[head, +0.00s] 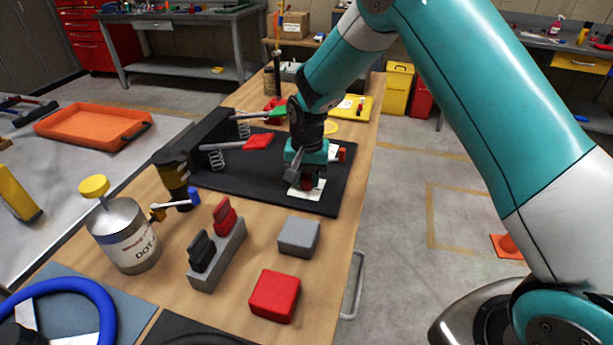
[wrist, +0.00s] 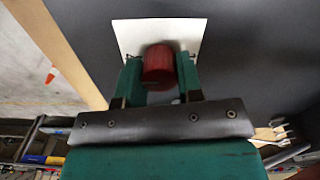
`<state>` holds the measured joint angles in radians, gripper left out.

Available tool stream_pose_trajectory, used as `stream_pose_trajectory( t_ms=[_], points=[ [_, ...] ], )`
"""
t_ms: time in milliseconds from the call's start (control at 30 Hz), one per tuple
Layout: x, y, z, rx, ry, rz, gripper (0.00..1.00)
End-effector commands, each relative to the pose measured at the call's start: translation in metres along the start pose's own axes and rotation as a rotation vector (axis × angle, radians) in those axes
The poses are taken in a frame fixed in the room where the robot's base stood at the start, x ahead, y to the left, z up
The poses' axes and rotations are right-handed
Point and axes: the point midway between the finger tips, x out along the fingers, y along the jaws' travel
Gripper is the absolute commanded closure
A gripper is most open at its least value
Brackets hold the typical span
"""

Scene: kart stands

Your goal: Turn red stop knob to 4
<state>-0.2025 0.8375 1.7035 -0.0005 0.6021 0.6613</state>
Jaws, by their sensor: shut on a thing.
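The red stop knob (wrist: 158,66) stands on a white card (wrist: 203,32) on the black panel (wrist: 265,50) in the wrist view. My gripper (wrist: 160,72) has one finger on each side of the knob and is shut on it. In the head view my gripper (head: 305,182) points down over the white card (head: 310,194) near the panel's front right corner and mostly hides the knob. Another small red part (head: 342,155) shows just right of my gripper. I cannot read the dial's numbers or see a pointer on the knob.
A red-handled lever (head: 258,142) and a green-handled lever (head: 277,113) stand left of my gripper on the panel (head: 215,177). A grey block (head: 299,237), a red block (head: 275,295) and a metal can (head: 127,236) stand nearer on the wooden bench. Open floor lies to the right.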

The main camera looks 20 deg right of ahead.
Motion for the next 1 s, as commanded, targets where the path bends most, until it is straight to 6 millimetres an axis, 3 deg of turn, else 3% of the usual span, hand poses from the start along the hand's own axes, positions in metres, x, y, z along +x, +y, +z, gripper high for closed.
stream_pose_trajectory(
  t_ms=[567,600,667,1000],
  points=[
    [-0.0024,-0.0011,-0.0026,0.031,0.009,-0.005,0.9],
    [-0.0025,-0.0011,-0.0027,0.031,0.009,-0.005,0.57],
    [-0.0022,-0.001,-0.0023,0.031,0.008,-0.005,0.43],
    [-0.0036,-0.0005,-0.0011,0.029,0.004,-0.002,0.41]
  ],
)
